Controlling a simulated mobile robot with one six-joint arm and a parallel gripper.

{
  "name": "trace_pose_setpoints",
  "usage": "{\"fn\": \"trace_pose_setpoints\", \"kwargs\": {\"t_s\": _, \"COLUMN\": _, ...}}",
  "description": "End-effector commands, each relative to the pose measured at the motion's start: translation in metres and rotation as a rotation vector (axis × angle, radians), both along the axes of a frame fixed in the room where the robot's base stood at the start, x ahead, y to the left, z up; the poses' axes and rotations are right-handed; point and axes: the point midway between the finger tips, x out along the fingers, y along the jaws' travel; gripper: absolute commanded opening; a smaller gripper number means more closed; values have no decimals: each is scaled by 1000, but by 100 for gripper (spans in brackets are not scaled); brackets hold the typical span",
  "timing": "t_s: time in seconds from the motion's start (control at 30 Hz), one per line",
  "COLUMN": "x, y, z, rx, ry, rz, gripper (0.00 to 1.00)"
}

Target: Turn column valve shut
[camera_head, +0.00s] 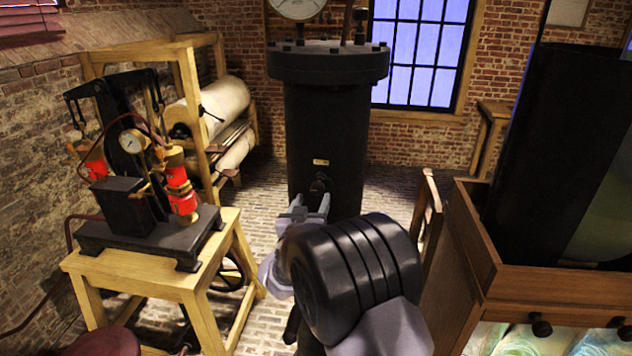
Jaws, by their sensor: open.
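The column (325,130) is a tall black cylinder with a bolted flange, standing on the brick floor in the middle of the view. A small dark valve (319,184) sits low on its front, below a small brass plate (320,162). My gripper (311,203) is open, with its two grey fingers pointing up toward the column just below the valve. Whether the fingers touch the valve or stand in front of it I cannot tell. My arm hides the column's lower part.
A wooden stand (165,268) with a black pump apparatus (140,190) and red cylinders is at left. A wooden rack with pale rolls (215,110) stands behind it. A wooden cabinet (465,250) closes off the right. Brick floor (265,185) shows between stand and column.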

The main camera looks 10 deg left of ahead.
Motion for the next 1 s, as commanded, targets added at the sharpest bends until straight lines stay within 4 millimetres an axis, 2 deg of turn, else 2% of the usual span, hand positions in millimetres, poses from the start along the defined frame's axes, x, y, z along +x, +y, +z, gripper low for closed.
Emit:
{"fn": "trace_pose_setpoints", "kwargs": {"t_s": 0.1, "x": 30, "y": -4, "z": 2, "rx": 0, "ry": 0, "rz": -2, "gripper": 56}}
{"fn": "trace_pose_setpoints", "kwargs": {"t_s": 0.3, "x": 59, "y": -7, "z": 1, "rx": 1, "ry": 0, "rz": 0, "gripper": 56}}
{"fn": "trace_pose_setpoints", "kwargs": {"t_s": 0.63, "x": 65, "y": -8, "z": 0, "rx": 0, "ry": 0, "rz": 0, "gripper": 56}}
{"fn": "trace_pose_setpoints", "kwargs": {"t_s": 0.67, "x": 65, "y": -8, "z": 0, "rx": 0, "ry": 0, "rz": 0, "gripper": 52}}
{"fn": "trace_pose_setpoints", "kwargs": {"t_s": 0.9, "x": 65, "y": -7, "z": 1, "rx": 0, "ry": 0, "rz": 0, "gripper": 4}}
{"fn": "trace_pose_setpoints", "kwargs": {"t_s": 0.93, "x": 64, "y": -7, "z": 1, "rx": 0, "ry": 0, "rz": 0, "gripper": 0}}
{"fn": "trace_pose_setpoints", "kwargs": {"t_s": 1.0, "x": 64, "y": -7, "z": 1, "rx": 0, "ry": 0, "rz": 0, "gripper": 0}}
